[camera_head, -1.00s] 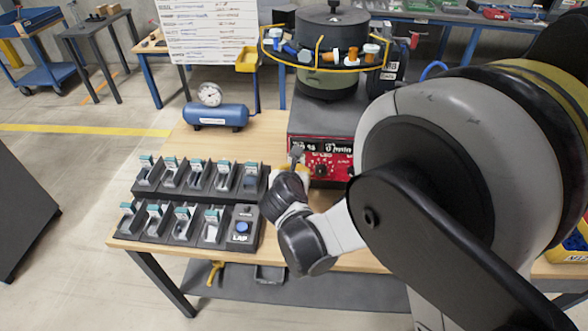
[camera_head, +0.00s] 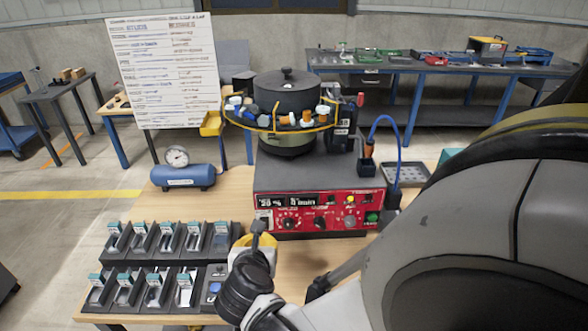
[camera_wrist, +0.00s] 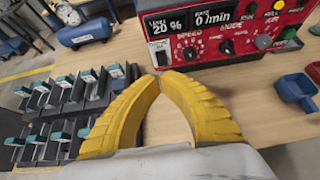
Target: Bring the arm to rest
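My gripper (camera_wrist: 161,77) has two ribbed yellow fingers. Their tips meet in the wrist view, with an empty gap between the curved fingers behind them. In the head view it shows as a small yellow patch (camera_head: 264,256), partly hidden behind my wrist. It is over the wooden table (camera_head: 228,190), just in front of the red control panel (camera_head: 320,210) of the bowl feeder. My arm reaches in from the lower right and covers much of the table's right side.
The feeder's dark bowl (camera_head: 288,95) stands behind the panel. Black bins with teal tags (camera_head: 150,285) stand on the left, near the gripper. A blue air tank (camera_head: 183,177) with a gauge is behind them. A blue scoop (camera_wrist: 298,92) lies at right in the wrist view.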

